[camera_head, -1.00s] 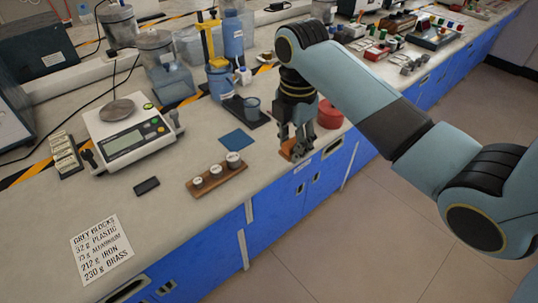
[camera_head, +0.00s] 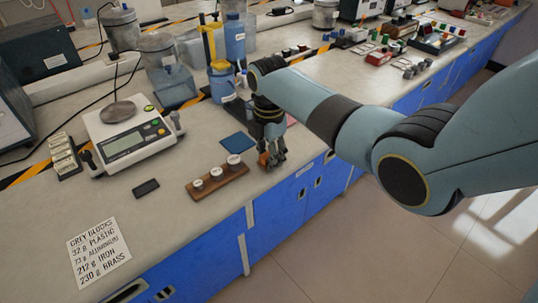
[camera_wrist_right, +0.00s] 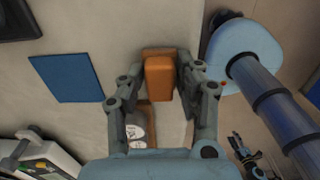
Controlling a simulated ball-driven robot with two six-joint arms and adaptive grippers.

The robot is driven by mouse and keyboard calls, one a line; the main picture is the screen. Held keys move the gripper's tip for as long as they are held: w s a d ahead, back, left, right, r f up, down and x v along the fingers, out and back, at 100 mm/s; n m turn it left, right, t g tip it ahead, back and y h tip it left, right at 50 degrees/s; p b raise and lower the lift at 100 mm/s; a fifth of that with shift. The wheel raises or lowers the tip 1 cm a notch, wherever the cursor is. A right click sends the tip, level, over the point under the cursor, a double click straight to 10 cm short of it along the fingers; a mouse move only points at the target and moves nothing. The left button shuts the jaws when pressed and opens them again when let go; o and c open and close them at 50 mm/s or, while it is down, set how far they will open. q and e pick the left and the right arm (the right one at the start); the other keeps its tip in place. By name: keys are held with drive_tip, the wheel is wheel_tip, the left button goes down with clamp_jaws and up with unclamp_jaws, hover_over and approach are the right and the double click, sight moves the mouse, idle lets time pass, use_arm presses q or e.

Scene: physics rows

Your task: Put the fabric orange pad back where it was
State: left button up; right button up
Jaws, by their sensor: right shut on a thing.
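The orange pad (camera_wrist_right: 159,80) is between the fingers of my right gripper (camera_wrist_right: 160,88) in the right wrist view. My right gripper is shut on it. In the head view only a small orange patch of the pad (camera_head: 263,159) shows at the fingertips of my right gripper (camera_head: 271,162), near the bench's front edge. I cannot tell whether the pad touches the bench. A flat blue pad (camera_head: 237,142) lies on the bench left of the gripper and also shows in the right wrist view (camera_wrist_right: 66,78).
A wooden holder (camera_head: 232,175) with white-topped weights sits just left of my right gripper. A balance (camera_head: 125,140), a dark block (camera_head: 146,187) and a printed sheet (camera_head: 98,251) are farther left. A blue bottle (camera_head: 221,82) stands behind.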

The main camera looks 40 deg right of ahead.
drive_tip(key=shift+f, duration=0.1)
drive_tip(key=o, duration=1.1)
wheel_tip(320, 180, up, 12)
drive_tip(key=p, duration=0.1)
